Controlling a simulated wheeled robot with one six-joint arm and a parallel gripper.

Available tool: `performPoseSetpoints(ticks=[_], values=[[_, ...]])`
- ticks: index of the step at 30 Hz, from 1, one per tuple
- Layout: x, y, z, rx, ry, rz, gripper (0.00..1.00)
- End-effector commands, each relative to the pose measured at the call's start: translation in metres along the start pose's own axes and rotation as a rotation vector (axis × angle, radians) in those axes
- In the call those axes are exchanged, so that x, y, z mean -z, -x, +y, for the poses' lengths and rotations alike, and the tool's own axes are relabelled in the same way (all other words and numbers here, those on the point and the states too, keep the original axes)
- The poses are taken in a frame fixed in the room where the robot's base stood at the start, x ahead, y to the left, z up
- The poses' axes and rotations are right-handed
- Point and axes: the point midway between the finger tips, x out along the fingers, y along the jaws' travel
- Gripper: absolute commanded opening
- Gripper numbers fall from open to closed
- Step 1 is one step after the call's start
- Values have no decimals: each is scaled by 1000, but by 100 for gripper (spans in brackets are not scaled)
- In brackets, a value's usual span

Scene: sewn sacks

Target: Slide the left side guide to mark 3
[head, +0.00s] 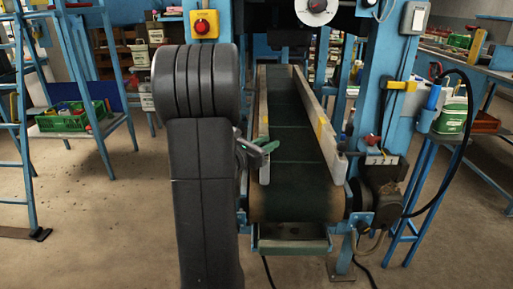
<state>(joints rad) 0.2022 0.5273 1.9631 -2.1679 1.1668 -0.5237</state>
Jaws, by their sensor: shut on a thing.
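The left side guide (264,174) is a long pale rail along the left edge of the dark green conveyor belt (292,160). My arm covers part of the view just left of it. My gripper (265,148), with green fingertips, is at the near part of this guide and shut on it. The exact contact is small and hard to make out. The right side guide (334,157) is a similar pale rail with a yellow patch, slanting along the belt's right side.
Blue machine posts stand on both sides, with a red button on a yellow box (204,24) at upper left. A motor housing (384,190) and a black cable flank the belt's right. Blue racks stand further left and right. Floor in front is mostly clear.

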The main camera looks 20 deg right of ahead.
Motion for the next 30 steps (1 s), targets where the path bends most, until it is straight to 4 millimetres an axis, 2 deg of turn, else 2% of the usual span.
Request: performPoseSetpoints(ticks=[9, 10, 12, 23, 26, 30], values=[[0, -1, -1, 0, 2, 1, 0], [0, -1, -1, 0, 2, 1, 34], [0, 0, -1, -1, 2, 1, 48], [0, 3, 0, -2, 2, 1, 48], [0, 13, 0, -3, 1, 1, 48], [0, 37, 1, -6, 2, 2, 48]])
